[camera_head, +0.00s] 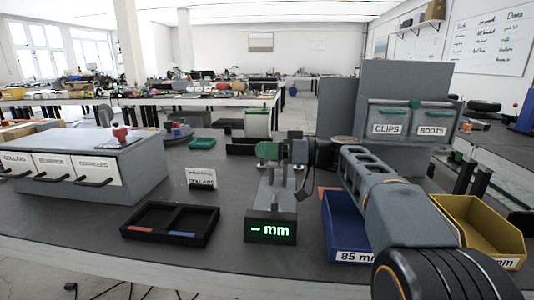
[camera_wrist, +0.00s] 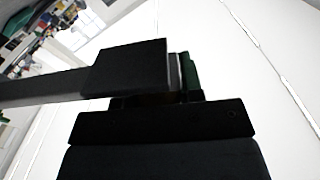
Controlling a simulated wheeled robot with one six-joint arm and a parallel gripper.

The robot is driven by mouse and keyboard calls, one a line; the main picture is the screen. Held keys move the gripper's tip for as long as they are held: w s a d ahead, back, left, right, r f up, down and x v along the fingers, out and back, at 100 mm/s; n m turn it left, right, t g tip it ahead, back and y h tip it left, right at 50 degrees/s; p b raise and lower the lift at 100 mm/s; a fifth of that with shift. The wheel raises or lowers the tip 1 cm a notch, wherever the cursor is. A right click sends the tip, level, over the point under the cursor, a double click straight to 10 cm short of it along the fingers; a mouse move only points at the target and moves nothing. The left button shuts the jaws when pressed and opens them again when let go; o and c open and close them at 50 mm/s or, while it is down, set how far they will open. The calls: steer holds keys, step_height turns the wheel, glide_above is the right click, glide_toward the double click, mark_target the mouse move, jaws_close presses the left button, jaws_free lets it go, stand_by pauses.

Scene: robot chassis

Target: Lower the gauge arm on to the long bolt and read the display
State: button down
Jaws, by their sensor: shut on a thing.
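The gauge (camera_head: 272,200) stands near the middle of the bench, with a grey upright body. Its black display (camera_head: 270,230) shows green dashes and "mm", with no number that I can make out. A green piece (camera_head: 267,150) at the top of the gauge appears to be the gauge arm's handle. My gripper (camera_head: 285,150) is at it, coming from the right, and is shut on it. In the wrist view my dark finger (camera_wrist: 130,70) lies beside a green edge (camera_wrist: 191,75). I cannot clearly make out the long bolt; the gauge's middle is too small to tell.
A black two-compartment tray (camera_head: 172,224) lies left of the gauge, with a small sign (camera_head: 201,178) behind it. A grey drawer unit (camera_head: 90,165) stands further left. A blue bin (camera_head: 345,230) and a yellow bin (camera_head: 480,230) stand at right, close to my arm.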

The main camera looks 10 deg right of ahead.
steer(key=c, duration=0.8)
jaws_free()
steer(key=p+v, duration=0.2)
steer(key=v, duration=1.2)
steer(key=shift+p, duration=0.3)
steer(key=shift+a, duration=0.15)
steer(key=shift+c, duration=0.4)
